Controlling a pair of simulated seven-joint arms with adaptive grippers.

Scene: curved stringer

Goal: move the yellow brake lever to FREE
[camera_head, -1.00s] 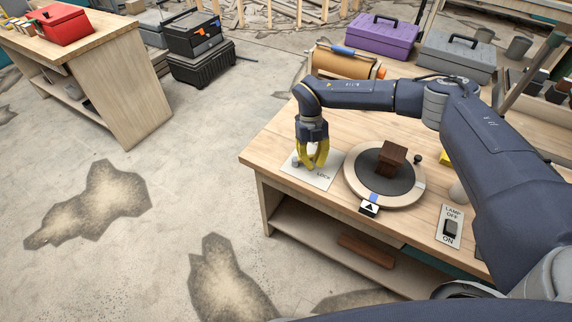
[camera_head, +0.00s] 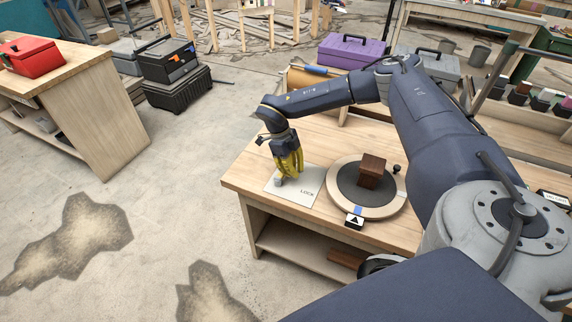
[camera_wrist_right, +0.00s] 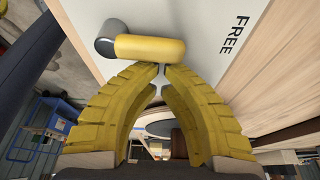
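The brake lever is a yellow bar (camera_wrist_right: 150,47) on a grey pivot (camera_wrist_right: 112,40), mounted on a white plate (camera_wrist_right: 200,25). FREE is printed on the plate in the right wrist view, to the right of the bar. In the head view the plate (camera_head: 285,196) lies on the workbench, with LOCK at its right side. My right gripper (camera_head: 283,178) has yellow fingers and is low over the plate at the lever. In the right wrist view its fingertips (camera_wrist_right: 162,68) nearly meet, just short of the bar; contact is unclear. My left gripper is out of view.
A round turntable (camera_head: 337,201) with a brown block (camera_head: 371,170) on it stands right of the plate. A purple toolbox (camera_head: 352,51) and a grey one are at the back. Open floor lies left of the workbench (camera_head: 247,178).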

